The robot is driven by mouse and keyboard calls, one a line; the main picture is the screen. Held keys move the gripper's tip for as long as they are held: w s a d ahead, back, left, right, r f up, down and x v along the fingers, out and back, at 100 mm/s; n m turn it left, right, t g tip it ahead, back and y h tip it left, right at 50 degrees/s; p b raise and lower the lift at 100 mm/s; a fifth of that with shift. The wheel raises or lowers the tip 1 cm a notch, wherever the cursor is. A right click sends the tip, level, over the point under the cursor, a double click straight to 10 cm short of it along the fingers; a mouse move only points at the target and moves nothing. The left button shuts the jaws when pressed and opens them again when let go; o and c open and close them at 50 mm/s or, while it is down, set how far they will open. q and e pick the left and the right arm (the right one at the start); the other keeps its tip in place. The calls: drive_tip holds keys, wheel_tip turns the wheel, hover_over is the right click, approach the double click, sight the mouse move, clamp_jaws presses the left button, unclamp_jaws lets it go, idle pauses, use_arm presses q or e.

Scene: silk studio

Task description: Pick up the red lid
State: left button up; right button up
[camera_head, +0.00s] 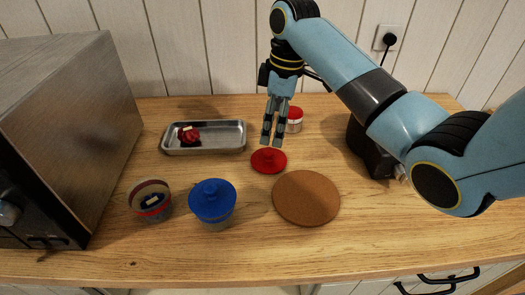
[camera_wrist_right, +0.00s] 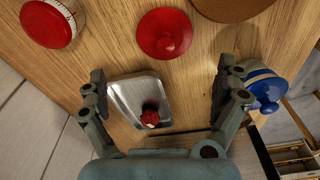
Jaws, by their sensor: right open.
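The red lid (camera_head: 269,160) lies flat on the wooden counter, between the metal tray and the round cork mat. It has a small knob on top and also shows at the top middle of the right wrist view (camera_wrist_right: 164,33). My right gripper (camera_head: 271,143) points down just above and behind the lid, apart from it. In the right wrist view my right gripper (camera_wrist_right: 157,84) has its two fingers wide apart with nothing between them at the tips. My left gripper is not in view.
A metal tray (camera_head: 225,148) holds a small red object (camera_head: 188,136). A blue-lidded jar (camera_head: 212,203) and an open striped jar (camera_head: 150,200) stand in front. A cork mat (camera_head: 306,197) lies right of them. A red-topped container (camera_head: 294,119) stands behind the gripper. A metal appliance (camera_head: 75,120) bounds the left.

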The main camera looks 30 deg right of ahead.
sight(269, 151)
drive_tip(key=f, duration=0.3)
drive_tip(key=shift+s+a+f, duration=0.15)
drive_tip(key=shift+a+f, duration=0.1)
drive_tip(key=shift+f, duration=0.45)
drive_tip(key=f, duration=0.2)
drive_tip(key=a+f+p, duration=0.1)
drive_tip(key=f, duration=0.1)
drive_tip(key=shift+f, duration=0.2)
drive_tip(key=shift+w+f, duration=0.25)
drive_tip(key=shift+f, duration=0.05)
drive_tip(key=shift+s, duration=0.1)
drive_tip(key=c, duration=0.4)
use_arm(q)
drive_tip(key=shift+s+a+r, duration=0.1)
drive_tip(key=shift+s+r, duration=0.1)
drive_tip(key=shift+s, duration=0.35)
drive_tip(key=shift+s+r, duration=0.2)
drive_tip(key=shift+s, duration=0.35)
use_arm(e)
drive_tip(key=shift+d, duration=0.1)
drive_tip(key=c, duration=0.4)
